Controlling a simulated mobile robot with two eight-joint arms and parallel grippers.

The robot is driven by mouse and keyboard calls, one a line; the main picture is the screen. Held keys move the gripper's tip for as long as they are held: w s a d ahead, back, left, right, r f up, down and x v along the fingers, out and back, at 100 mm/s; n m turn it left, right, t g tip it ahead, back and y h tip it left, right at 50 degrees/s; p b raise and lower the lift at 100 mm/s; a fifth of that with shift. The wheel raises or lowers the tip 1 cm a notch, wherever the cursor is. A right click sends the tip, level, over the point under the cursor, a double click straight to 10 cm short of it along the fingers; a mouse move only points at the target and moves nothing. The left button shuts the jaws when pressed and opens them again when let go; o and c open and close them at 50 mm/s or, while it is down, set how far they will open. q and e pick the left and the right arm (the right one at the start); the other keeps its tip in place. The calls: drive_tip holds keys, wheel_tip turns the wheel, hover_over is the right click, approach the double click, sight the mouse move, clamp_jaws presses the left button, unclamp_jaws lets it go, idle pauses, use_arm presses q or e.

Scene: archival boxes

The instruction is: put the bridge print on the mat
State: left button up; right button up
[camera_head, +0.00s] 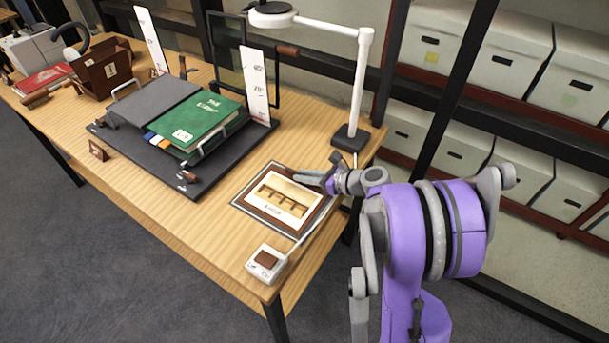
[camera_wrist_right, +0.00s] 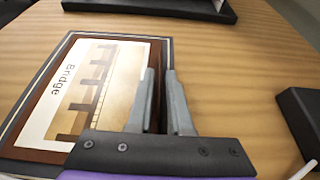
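The bridge print (camera_head: 283,196), a cream sheet with a tan bridge picture, lies over a brown panel inside the dark, white-lined mat (camera_head: 243,203) at the table's right end. In the right wrist view, the print (camera_wrist_right: 42,125) reads "Bridge" and lies within the border of the mat (camera_wrist_right: 62,48). My right gripper (camera_head: 318,180) is at the print's right edge. My left gripper is not in view.
A white lamp stands on a black base (camera_head: 350,138) behind the mat. A small white device (camera_head: 267,262) sits near the front edge. A green book (camera_head: 200,124) lies on a dark stand to the left. Shelved white boxes (camera_head: 515,60) fill the right background.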

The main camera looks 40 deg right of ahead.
drive_tip(key=shift+o, duration=0.9)
drive_tip(key=shift+r, duration=0.2)
drive_tip(key=p+v, duration=0.1)
drive_tip(key=v, duration=1.1)
drive_tip(key=shift+f, duration=0.15)
